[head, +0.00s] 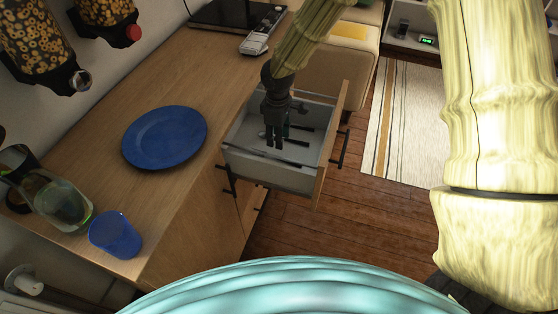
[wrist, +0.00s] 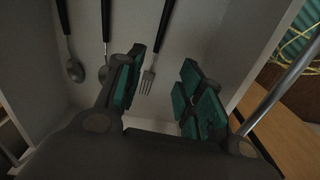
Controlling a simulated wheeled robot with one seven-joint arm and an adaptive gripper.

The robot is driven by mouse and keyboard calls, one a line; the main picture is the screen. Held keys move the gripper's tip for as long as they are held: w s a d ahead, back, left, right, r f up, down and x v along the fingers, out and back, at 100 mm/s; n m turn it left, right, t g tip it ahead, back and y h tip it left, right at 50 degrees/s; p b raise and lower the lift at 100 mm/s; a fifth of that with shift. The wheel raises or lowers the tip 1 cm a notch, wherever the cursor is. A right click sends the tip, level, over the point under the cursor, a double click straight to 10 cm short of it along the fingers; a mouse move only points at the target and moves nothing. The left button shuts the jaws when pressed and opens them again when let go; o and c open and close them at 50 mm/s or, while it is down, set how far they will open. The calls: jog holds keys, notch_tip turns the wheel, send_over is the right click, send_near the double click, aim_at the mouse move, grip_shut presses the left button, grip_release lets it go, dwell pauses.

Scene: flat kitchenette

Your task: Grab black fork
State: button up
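The black fork (wrist: 158,43) lies in the open drawer, with a black handle and metal tines. In the wrist view its tines show between my gripper's fingers, closer to the left finger. My gripper (wrist: 165,88) is open, with green pads on both fingers, and nothing is held between them. In the head view my gripper (head: 275,143) points down into the drawer (head: 240,162). Dark handles show beside it there, but I cannot tell in that view which is the fork.
Two spoons (wrist: 75,70) (wrist: 104,72) lie left of the fork. The drawer walls are close around my gripper. A blue plate (head: 165,137), a blue cup (head: 116,236) and a glass jug (head: 62,203) stand on the counter (head: 190,215). A striped rug (head: 410,125) lies right.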

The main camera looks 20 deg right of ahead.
send_near(280, 155)
jog(key=shift+s+a+f, duration=0.35)
jog(key=shift+s+f, duration=0.05)
jog(key=shift+s, duration=0.2)
jog(key=shift+s+a+f, duration=0.3)
jog(key=shift+s+f, duration=0.05)
jog(key=shift+s, duration=0.25)
jog(key=shift+w+d+f, duration=0.1)
jog(key=shift+d+f, duration=0.05)
jog(key=shift+f, duration=1.25)
jog(key=shift+w+d+f, duration=0.1)
jog(key=shift+d+f, duration=0.05)
jog(key=shift+f, duration=1.2)
jog(key=shift+c, duration=0.5)
grip_shut()
